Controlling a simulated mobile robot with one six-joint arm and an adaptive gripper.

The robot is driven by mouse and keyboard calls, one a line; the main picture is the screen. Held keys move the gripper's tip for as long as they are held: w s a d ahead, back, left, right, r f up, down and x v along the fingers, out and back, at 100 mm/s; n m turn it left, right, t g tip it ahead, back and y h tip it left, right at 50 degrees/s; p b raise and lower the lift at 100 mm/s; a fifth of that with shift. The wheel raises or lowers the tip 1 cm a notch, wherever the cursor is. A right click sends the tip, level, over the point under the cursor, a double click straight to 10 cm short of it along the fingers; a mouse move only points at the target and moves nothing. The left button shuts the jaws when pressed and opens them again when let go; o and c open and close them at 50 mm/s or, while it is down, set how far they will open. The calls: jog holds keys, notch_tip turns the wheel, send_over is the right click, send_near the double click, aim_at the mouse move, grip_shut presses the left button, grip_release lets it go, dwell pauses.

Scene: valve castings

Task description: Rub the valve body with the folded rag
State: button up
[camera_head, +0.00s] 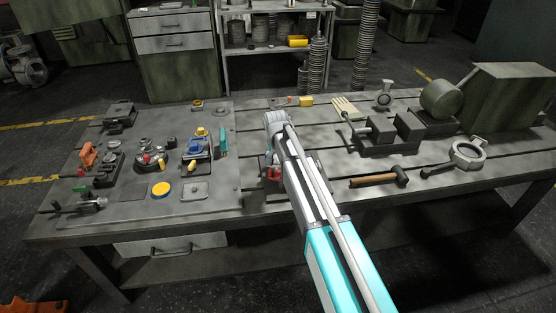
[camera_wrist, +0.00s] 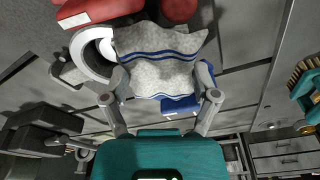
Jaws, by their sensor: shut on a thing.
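In the wrist view the folded rag (camera_wrist: 160,68), pale grey with blue stripes, sits between the two fingers of my gripper (camera_wrist: 163,77). The gripper is shut on it. Behind and beside the rag is what looks like the valve body, with red parts (camera_wrist: 100,11) and a pale round flange (camera_wrist: 84,52). The rag covers part of it; I cannot tell whether they touch. A small red part (camera_head: 273,174) shows left of my arm in the head view.
The bench's front right is clear.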

jog(key=shift+r+p, duration=1.75)
jog(key=shift+r, duration=0.3)
jog(key=shift+r+p, duration=1.5)
jog(key=shift+a, duration=0.25)
jog(key=shift+s+a+f, duration=0.1)
jog(key=shift+s+a, duration=0.15)
jog(key=shift+a, duration=0.35)
jog(key=shift+s+d, duration=0.1)
